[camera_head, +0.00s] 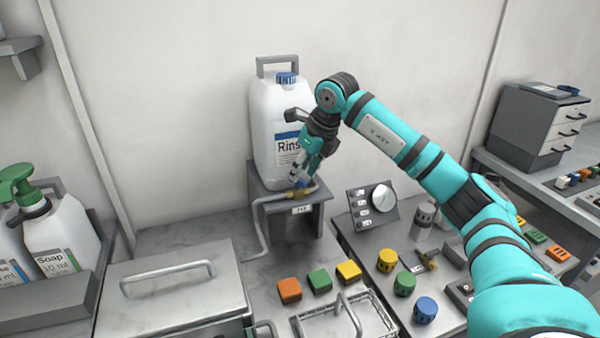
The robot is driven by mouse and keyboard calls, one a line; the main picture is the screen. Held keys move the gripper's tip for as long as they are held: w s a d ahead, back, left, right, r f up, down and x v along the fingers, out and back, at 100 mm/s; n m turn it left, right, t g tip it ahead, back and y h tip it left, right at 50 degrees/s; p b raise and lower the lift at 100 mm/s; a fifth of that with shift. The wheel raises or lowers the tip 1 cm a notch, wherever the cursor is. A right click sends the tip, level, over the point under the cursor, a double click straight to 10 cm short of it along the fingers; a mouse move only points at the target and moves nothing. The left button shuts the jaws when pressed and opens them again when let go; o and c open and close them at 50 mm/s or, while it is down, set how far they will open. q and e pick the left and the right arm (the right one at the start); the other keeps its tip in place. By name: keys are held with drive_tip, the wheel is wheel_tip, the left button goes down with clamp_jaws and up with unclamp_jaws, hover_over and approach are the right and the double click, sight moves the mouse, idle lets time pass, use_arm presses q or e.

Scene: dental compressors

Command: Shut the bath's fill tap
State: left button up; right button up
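The fill tap is a small brass valve (298,193) with a blue handle (303,182), at the front edge of a grey raised stand (262,190). A grey tube (257,232) runs down from it to the bench. A white rinse jug (270,105) with a blue cap stands on the stand behind it. The bath is the grey metal box (175,290) with a closed lid and bar handle at the lower left. My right gripper (303,172) points down at the tap, fingertips at the blue handle. Whether it grips the handle cannot be made out. My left gripper is not in view.
Orange, green and yellow blocks (319,280) and a wire basket (345,318) lie in front of the stand. A dial panel (372,206) and several coloured knobs (404,284) are to the right. Soap bottles (60,235) stand at far left.

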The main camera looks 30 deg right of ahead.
sight(298, 183)
drive_tip(key=shift+x, duration=1.2)
clamp_jaws()
